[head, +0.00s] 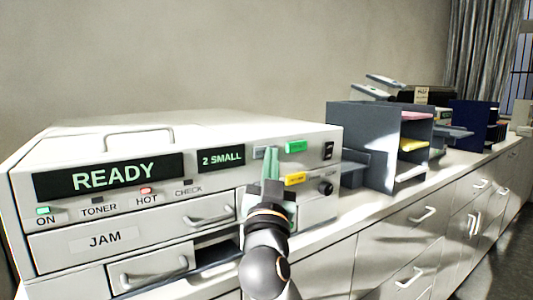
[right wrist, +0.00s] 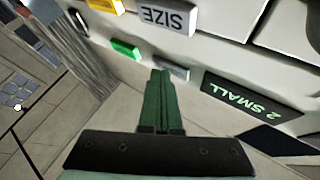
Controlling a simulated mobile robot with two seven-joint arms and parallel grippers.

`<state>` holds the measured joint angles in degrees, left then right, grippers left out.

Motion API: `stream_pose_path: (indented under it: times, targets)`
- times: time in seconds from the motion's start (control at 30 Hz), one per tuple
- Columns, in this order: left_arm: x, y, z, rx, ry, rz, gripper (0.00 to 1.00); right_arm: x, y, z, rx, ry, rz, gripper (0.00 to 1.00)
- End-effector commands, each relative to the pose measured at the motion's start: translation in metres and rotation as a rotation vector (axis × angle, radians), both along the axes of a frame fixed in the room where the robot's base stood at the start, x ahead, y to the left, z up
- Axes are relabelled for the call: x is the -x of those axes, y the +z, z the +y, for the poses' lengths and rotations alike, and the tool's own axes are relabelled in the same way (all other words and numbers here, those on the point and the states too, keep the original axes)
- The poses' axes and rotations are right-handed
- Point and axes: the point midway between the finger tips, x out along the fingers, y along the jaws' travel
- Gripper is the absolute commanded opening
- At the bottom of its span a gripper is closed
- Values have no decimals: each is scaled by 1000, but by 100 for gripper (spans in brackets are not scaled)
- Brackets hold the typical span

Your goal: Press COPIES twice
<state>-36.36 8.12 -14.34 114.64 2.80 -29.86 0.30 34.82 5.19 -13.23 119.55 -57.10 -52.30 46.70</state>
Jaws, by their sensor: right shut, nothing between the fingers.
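The copier (head: 120,138) has a large display reading READY (head: 113,176) and a small display reading 2 SMALL (head: 221,159). Right of the small display is a grey button (head: 259,153), partly covered by my gripper; its label is not legible. It shows in the right wrist view (right wrist: 174,69) beside a green button (right wrist: 125,49). My right gripper (head: 271,151) is shut and empty, its green fingertips at the panel between these two buttons. In the right wrist view the fingertips (right wrist: 160,72) overlap the grey button's edge; I cannot tell whether they touch it. My left gripper is not in view.
A grey button reading SIZE (right wrist: 167,17) and a yellow button (head: 295,179) sit lower on the panel. A black knob (head: 326,187) and a switch (head: 328,150) are at its right. A dark sorter (head: 362,130) stands right of the copier on the counter.

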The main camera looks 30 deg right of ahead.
Motion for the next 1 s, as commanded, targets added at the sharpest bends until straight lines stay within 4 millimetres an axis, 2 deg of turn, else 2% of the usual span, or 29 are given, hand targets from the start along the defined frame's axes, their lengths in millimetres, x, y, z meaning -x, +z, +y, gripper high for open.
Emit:
stream_pose_path:
  times: [0.37, 0.77, 1.0]
  targets:
    - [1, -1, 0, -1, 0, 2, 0, -1, 0, 0, -1, 0, 2, 0]
    - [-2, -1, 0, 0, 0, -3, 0, 15, -1, -1, -2, 1, 1, 0]
    - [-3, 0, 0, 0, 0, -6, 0, 16, -1, -1, 0, 0, 1, 0]
